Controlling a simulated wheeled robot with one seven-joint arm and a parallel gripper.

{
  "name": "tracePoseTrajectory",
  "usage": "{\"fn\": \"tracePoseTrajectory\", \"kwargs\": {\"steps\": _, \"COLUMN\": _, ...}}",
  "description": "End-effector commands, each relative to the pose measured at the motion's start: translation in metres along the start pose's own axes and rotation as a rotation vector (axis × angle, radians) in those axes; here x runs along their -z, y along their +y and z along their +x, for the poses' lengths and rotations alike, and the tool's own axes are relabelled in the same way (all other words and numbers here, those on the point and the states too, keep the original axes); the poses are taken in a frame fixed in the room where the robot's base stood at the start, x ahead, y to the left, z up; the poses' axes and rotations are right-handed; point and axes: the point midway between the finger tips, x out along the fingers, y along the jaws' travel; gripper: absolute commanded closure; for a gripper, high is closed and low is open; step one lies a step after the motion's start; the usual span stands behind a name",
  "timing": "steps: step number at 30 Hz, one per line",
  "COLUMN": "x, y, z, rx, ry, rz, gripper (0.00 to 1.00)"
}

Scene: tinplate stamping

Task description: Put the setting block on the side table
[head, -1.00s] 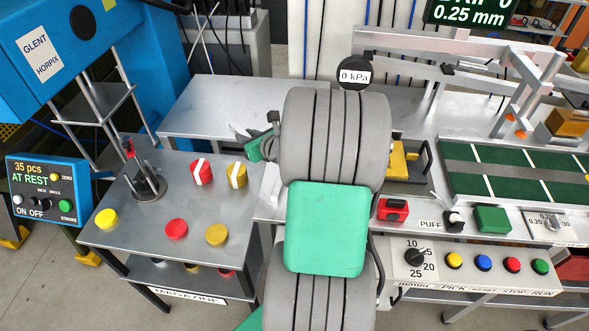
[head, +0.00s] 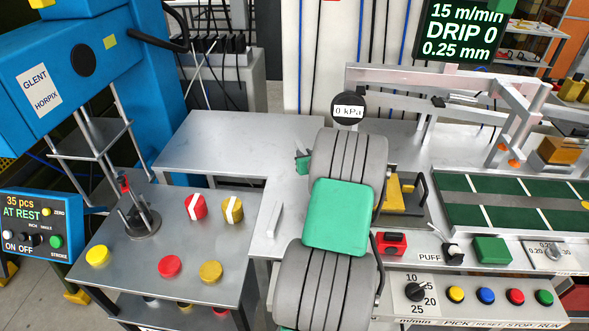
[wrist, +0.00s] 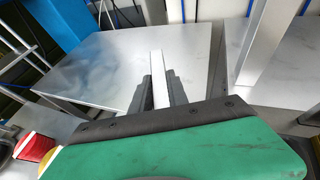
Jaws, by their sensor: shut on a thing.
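My gripper (wrist: 160,92) is shut on a pale, narrow bar, which I take to be the setting block (wrist: 157,66). The bar sticks out beyond the dark fingers in the wrist view. Below it, in the wrist view, is a bare grey metal table top, which I take to be the side table (wrist: 90,65). In the head view the side table (head: 240,140) is at the back left of my arm.
A lower table with red and yellow discs (head: 169,266) and a round post stand (head: 140,222) is at the left. A blue press (head: 60,60) rises behind it. A conveyor (head: 500,205) is at the right. The side table's top looks clear.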

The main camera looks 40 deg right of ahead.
Motion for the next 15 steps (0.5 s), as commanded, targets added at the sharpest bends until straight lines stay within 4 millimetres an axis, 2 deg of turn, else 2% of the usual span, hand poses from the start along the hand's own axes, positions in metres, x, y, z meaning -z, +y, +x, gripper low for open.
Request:
{"fn": "tracePoseTrajectory", "kwargs": {"steps": 1, "x": 0.011, "y": 0.008, "z": 0.011, "rx": -0.004, "ry": 0.007, "rz": 0.003, "gripper": 1.00}}
{"fn": "tracePoseTrajectory", "kwargs": {"steps": 4, "x": 0.022, "y": 0.017, "z": 0.028, "rx": -0.003, "ry": 0.005, "rz": 0.001, "gripper": 1.00}}
{"fn": "tracePoseTrajectory", "kwargs": {"steps": 9, "x": 0.035, "y": 0.027, "z": 0.045, "rx": -0.002, "ry": 0.004, "rz": 0.001, "gripper": 1.00}}
{"fn": "tracePoseTrajectory", "kwargs": {"steps": 15, "x": 0.061, "y": 0.025, "z": 0.055, "rx": -0.001, "ry": 0.003, "rz": 0.002, "gripper": 1.00}}
